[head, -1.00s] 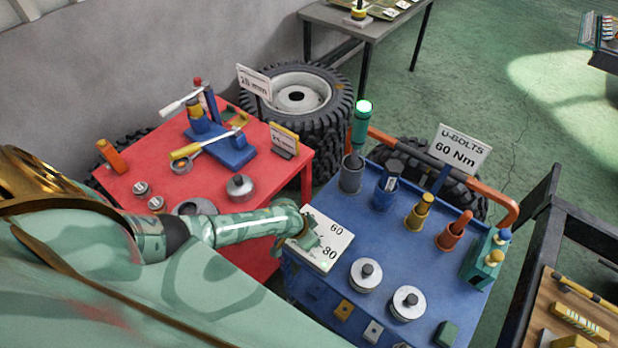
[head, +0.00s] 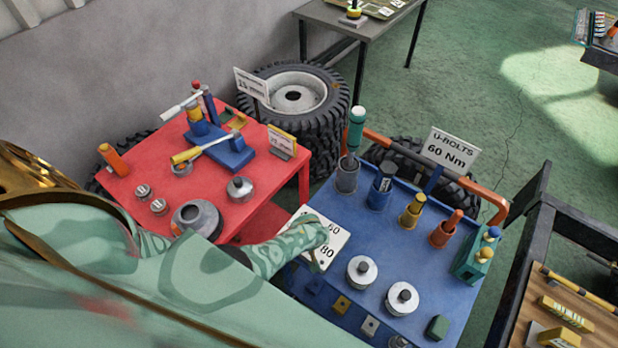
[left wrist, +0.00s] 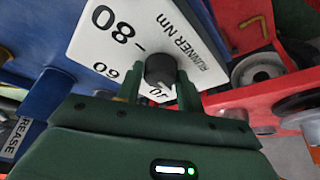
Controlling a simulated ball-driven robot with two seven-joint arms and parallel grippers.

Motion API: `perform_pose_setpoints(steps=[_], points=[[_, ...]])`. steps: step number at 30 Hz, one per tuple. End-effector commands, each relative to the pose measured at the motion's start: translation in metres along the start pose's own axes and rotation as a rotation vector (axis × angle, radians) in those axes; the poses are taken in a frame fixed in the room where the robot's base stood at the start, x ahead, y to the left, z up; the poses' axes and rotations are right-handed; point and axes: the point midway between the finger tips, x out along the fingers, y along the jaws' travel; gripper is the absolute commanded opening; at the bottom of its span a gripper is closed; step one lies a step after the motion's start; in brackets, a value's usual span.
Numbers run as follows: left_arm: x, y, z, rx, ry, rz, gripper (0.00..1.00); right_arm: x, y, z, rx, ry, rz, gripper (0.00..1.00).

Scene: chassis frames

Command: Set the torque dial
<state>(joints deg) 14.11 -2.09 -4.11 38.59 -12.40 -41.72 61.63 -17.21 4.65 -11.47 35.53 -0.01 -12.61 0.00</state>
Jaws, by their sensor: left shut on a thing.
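The torque dial is a white plate (head: 331,262) at the left edge of the blue cart, printed with 60 and 80. The left wrist view shows the plate (left wrist: 92,42) with the words "RUNNER Nm" and a black round knob (left wrist: 160,69) in its middle. A small pale mark shows on the knob's near side; its exact reading is unclear. My left gripper (head: 314,236) is over the plate, and its two green fingers (left wrist: 158,88) are shut on the knob from both sides. A sign (head: 450,148) reads "U-BOLTS 60 Nm". My right gripper is out of view.
Tyres (head: 300,110) stand behind.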

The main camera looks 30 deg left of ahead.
Motion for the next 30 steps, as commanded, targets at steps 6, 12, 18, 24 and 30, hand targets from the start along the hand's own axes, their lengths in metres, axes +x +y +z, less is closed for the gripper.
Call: perform_pose_setpoints(steps=[6, 12, 18, 24, 30], points=[[0.001, 0.0022, 0.0009, -0.113, -0.001, -0.044, 0.14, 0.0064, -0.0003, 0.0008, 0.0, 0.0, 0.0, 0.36], [0.0006, 0.0018, 0.0001, -0.169, 0.0, -0.068, 0.14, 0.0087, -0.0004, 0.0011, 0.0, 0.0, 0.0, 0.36], [0.0002, 0.0017, -0.0003, -0.191, 0.0, -0.077, 0.14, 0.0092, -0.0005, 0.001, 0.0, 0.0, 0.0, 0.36], [0.0001, 0.0015, -0.0005, -0.192, 0.0, -0.078, 0.14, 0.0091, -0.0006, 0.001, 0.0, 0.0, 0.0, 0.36], [0.0001, 0.0014, -0.0007, -0.192, 0.0, -0.078, 0.51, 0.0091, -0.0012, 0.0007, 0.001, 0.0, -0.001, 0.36]])
